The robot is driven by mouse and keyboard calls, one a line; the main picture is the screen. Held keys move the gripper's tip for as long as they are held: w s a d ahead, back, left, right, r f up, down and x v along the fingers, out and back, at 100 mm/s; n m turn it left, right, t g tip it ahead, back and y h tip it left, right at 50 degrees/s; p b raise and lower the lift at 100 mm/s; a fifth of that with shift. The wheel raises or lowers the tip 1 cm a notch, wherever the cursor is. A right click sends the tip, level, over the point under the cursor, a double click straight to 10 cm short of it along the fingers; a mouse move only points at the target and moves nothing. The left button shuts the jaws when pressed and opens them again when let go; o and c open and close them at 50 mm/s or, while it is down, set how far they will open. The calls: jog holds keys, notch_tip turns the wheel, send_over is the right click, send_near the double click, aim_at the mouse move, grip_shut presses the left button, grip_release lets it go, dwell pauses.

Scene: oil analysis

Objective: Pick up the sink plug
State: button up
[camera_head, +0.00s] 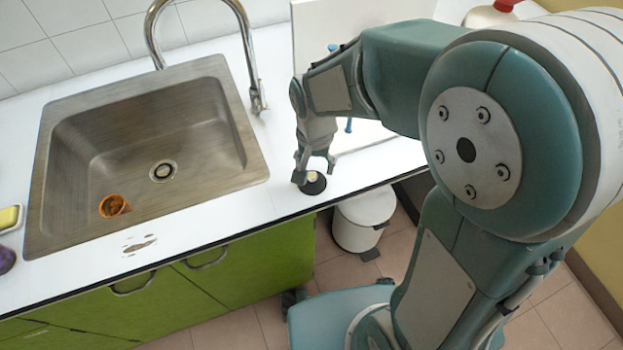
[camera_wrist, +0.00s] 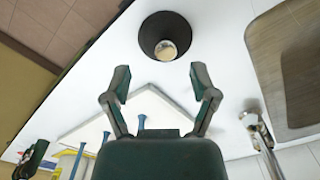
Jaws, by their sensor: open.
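The sink plug (camera_head: 313,186) is a black round disc with a pale knob. It lies on the white counter to the right of the sink, near the front edge. In the wrist view the plug (camera_wrist: 148,46) is at the top centre, with its knob facing the camera. My gripper (camera_head: 315,168) is pointed down close above the plug, fingers spread. In the wrist view my gripper (camera_wrist: 160,76) is open and empty, and the plug appears just beyond the fingertips. I cannot tell whether a finger touches it.
The steel sink (camera_head: 60,190) holds an orange cup (camera_head: 113,206) and an open drain (camera_head: 163,171). A curved faucet (camera_head: 257,98) stands at its back right. Blue-handled items (camera_wrist: 110,136) stand at a white board (camera_wrist: 158,108). A white bin (camera_head: 360,225) is on the floor.

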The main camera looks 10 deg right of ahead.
aim_at(312, 175)
jog(key=f, duration=0.5)
jog(key=shift+w+a+f, duration=0.2)
jog(key=shift+w+a, duration=0.1)
jog(key=shift+w, duration=0.05)
grip_shut()
